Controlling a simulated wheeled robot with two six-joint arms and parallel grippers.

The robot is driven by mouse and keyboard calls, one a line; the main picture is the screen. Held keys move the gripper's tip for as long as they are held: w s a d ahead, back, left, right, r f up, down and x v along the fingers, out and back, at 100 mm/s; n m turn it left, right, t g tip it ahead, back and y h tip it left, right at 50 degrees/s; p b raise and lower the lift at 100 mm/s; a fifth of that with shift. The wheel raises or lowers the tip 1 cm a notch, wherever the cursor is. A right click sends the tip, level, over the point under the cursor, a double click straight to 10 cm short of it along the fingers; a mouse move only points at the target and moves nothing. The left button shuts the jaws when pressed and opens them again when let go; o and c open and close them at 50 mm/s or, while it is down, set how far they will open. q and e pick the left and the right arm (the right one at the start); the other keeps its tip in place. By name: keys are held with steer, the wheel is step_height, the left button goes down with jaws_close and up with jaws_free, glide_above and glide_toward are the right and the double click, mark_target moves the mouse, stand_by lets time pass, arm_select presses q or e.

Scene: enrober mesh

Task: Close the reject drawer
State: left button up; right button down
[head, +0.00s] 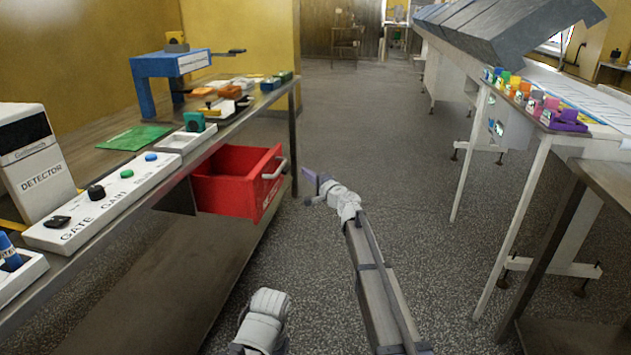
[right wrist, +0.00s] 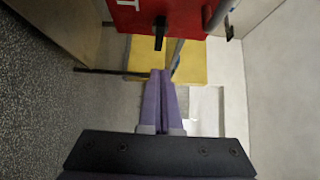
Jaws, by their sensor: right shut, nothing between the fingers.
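The red reject drawer (head: 232,188) stands pulled out from under the left bench, its front towards the aisle. A grey bar handle (head: 275,169) is on its front. My right gripper (head: 312,180) is to the right of the drawer front, apart from it, with its purple fingers near handle height. In the right wrist view the fingers (right wrist: 160,95) are together and empty, and part of the red drawer front (right wrist: 170,18) with white lettering shows at the top edge. My left gripper is not in view.
The left bench holds a white button panel (head: 105,205), a detector box (head: 35,165), a blue stand (head: 165,75) and several small parts. A white conveyor table (head: 545,125) with several coloured blocks stands right. The grey aisle floor (head: 375,120) between is clear.

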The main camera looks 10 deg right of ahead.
mark_target(289, 168)
steer(key=shift+w+a, duration=0.3)
steer(key=shift+a, duration=0.7)
steer(key=shift+w+a, duration=0.25)
steer(key=shift+a, duration=0.7)
steer(key=w+a, duration=0.2)
steer(key=a, duration=0.4)
steer(key=w+a, duration=0.2)
steer(key=a, duration=0.3)
steer(key=w+a, duration=0.2)
steer(key=a, duration=0.4)
steer(key=shift+a, duration=0.8)
